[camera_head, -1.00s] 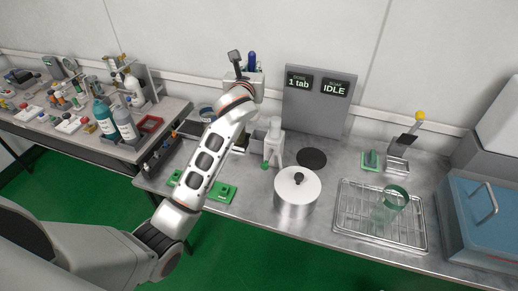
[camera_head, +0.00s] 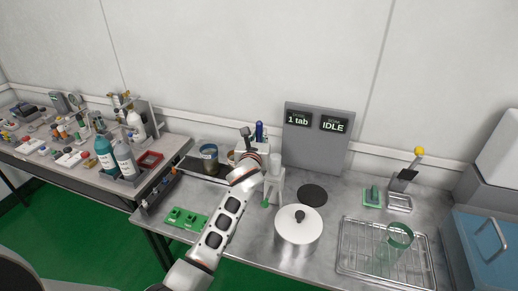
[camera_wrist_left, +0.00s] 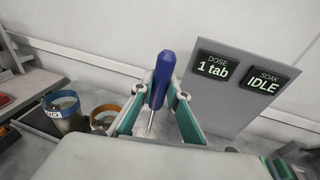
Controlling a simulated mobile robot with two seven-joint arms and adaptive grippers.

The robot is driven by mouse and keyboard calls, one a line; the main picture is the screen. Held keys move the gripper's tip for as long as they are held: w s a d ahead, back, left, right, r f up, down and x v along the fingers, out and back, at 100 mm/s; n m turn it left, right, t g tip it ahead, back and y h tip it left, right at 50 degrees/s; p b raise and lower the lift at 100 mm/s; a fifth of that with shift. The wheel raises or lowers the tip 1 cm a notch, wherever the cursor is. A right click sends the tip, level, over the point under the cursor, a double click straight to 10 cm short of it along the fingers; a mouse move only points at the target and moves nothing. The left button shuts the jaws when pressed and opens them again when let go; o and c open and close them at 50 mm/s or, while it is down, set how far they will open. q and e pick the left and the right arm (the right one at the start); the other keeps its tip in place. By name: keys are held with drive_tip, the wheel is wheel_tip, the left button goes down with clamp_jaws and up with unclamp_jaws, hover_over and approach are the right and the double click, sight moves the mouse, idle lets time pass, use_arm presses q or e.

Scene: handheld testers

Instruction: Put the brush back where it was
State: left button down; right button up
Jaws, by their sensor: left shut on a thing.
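A blue-handled tool with a thin metal shaft, which I take to be the brush (camera_wrist_left: 162,80), stands nearly upright between the teal-padded fingers of my left gripper (camera_wrist_left: 158,108). The gripper is shut on it. Its lower end is hidden, so I cannot see bristles. In the head view the blue handle (camera_head: 259,130) rises just behind my left gripper (camera_head: 252,150), over the back of the steel bench, left of the grey display panel (camera_head: 315,150). My right gripper is not in view.
A blue-rimmed jar (camera_head: 209,160) stands left of the gripper. A white stand (camera_head: 274,178) is close on its right, with a lidded pot (camera_head: 298,232) in front. A wire rack tray (camera_head: 350,262) lies at right.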

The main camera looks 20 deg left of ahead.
use_arm(q)
drive_tip(key=shift+f, duration=0.65)
wheel_tip(320, 180, down, 4)
drive_tip(key=shift+r+b, duration=0.25)
drive_tip(key=shift+b, duration=0.45)
drive_tip(key=shift+f, duration=0.2)
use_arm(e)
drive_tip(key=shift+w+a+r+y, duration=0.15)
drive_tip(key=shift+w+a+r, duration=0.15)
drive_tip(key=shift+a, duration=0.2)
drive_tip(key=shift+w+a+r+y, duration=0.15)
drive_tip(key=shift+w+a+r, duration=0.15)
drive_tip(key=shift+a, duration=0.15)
use_arm(q)
drive_tip(key=c, duration=2.3)
unclamp_jaws()
drive_tip(key=shift+f, duration=0.1)
drive_tip(key=shift+o, duration=0.3)
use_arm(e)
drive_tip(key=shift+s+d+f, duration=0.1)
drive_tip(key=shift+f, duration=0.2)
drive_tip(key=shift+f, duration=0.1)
